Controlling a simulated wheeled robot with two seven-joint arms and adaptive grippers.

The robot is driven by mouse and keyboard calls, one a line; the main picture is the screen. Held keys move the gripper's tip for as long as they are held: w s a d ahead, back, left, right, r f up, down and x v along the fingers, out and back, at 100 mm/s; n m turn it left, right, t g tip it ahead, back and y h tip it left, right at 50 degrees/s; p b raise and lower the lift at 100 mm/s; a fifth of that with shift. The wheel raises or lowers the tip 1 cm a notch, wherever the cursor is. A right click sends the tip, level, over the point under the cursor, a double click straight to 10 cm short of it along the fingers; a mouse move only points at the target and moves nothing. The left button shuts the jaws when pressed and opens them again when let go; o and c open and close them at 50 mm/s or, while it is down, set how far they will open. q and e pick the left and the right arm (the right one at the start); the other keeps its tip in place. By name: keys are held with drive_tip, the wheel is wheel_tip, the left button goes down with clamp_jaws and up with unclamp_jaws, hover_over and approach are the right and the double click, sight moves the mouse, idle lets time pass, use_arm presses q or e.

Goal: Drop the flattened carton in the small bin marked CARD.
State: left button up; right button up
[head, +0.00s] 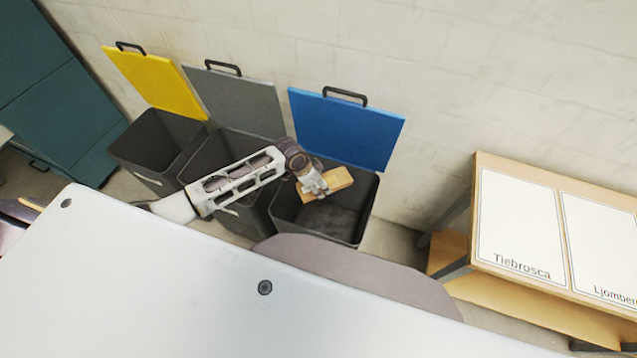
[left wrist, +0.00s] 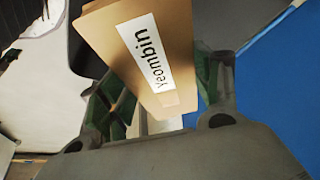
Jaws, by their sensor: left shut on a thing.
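The flattened carton (head: 338,181) is a tan piece held over the open mouth of the blue-lidded bin (head: 352,232). In the left wrist view the carton (left wrist: 112,42) bears a white label reading "Yeombin". My left gripper (head: 316,186) is shut on it, with a finger on either side in the left wrist view (left wrist: 165,95). The carton is tilted and clear of the dark bin floor. The other two bins are a yellow-lidded one (head: 142,173) and a grey-lidded one (head: 195,160). No CARD marking is readable on any bin. My right gripper is not in view.
The blue lid (head: 345,128), grey lid (head: 235,97) and yellow lid (head: 155,80) stand open by the pale wall. A wooden table with labelled white panels (head: 520,225) is at right. A teal cabinet (head: 50,90) is at left. A white surface (head: 180,290) fills the foreground.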

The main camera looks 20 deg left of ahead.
use_arm(q)
drive_tip(key=o, duration=0.8)
drive_tip(key=shift+o, duration=1.4)
drive_tip(key=shift+r, duration=0.15)
drive_tip(key=shift+s+a+r, duration=0.1)
drive_tip(key=shift+a+r, duration=0.1)
drive_tip(key=shift+r, duration=0.15)
drive_tip(key=shift+v, duration=5.45)
drive_tip(key=shift+s, duration=0.1)
